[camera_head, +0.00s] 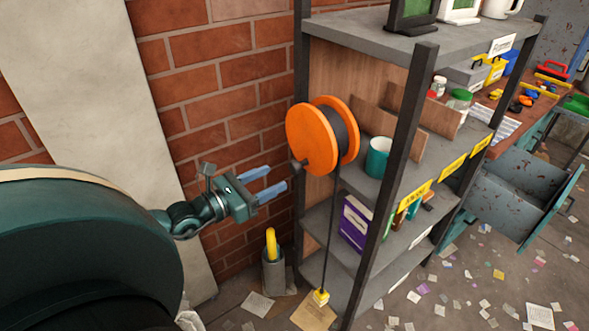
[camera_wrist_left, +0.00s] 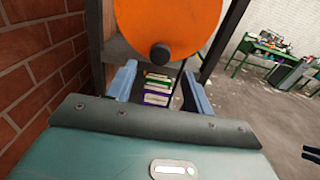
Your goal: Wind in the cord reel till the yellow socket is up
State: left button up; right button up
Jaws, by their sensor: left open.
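The orange cord reel (camera_head: 312,140) is at the left end of the shelf unit, with dark cord wound between its flanges. A dark knob (camera_wrist_left: 160,53) stands out from its near face. The cord (camera_head: 331,235) hangs straight down to the yellow socket (camera_head: 320,298), low near the floor; whether it touches is unclear. My left gripper (camera_head: 277,178) is open and empty, its blue fingers pointing at the reel just left of and below the knob. In the left wrist view the reel (camera_wrist_left: 170,18) and knob show ahead, above the gap between the fingers (camera_wrist_left: 160,88).
A brick wall (camera_head: 215,90) is close behind my left arm. The shelf unit (camera_head: 395,140) holds a teal mug (camera_head: 377,157) and a purple box (camera_head: 355,222). A grey holder (camera_head: 273,272) with a yellow item stands on the floor. Papers litter the floor.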

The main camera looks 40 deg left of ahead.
aim_at(292, 170)
pick_arm(q)
jog(key=shift+x, duration=3.9)
jog(key=shift+c, duration=0.4)
grip_shut()
